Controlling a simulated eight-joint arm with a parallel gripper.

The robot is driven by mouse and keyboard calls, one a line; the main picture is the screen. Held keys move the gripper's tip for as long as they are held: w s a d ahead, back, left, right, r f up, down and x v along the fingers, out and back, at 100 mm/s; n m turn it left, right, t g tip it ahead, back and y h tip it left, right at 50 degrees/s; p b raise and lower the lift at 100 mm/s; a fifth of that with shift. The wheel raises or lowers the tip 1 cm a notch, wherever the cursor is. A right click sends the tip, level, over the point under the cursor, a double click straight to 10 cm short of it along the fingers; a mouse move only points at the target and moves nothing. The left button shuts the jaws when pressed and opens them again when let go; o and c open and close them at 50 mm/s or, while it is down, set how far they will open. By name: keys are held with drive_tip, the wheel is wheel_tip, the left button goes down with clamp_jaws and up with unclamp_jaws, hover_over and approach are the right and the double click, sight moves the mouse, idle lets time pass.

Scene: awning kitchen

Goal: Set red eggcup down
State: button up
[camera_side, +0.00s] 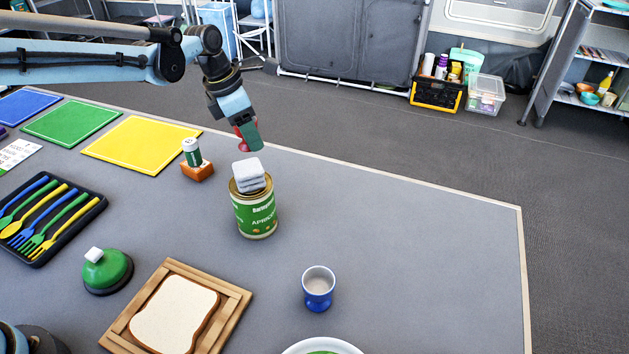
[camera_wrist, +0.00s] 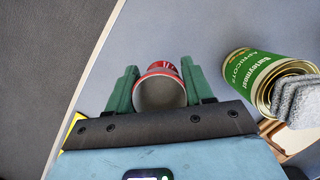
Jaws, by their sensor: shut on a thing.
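The red eggcup (camera_wrist: 163,69) is between the two green fingers of my gripper (camera_wrist: 158,88) in the wrist view, with its grey inside facing the camera. In the side view, my gripper (camera_side: 249,137) is above the table near its far edge, behind the apricot can. Only a small part of the red eggcup (camera_side: 242,145) shows there, mostly hidden by a finger. My gripper is shut on the eggcup. I cannot tell exactly how high the eggcup is above the grey table (camera_side: 400,230).
A green-topped shaker (camera_side: 191,152) stands on an orange-brown block (camera_side: 198,172) to the left. A blue eggcup (camera_side: 318,288) stands nearer the front. The table's right part is clear.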

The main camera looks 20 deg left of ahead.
wheel_tip(320, 180, down, 8)
drive_tip(key=shift+r, duration=0.25)
drive_tip(key=shift+f, duration=0.15)
drive_tip(key=o, duration=1.2)
drive_tip(key=shift+c, duration=0.2)
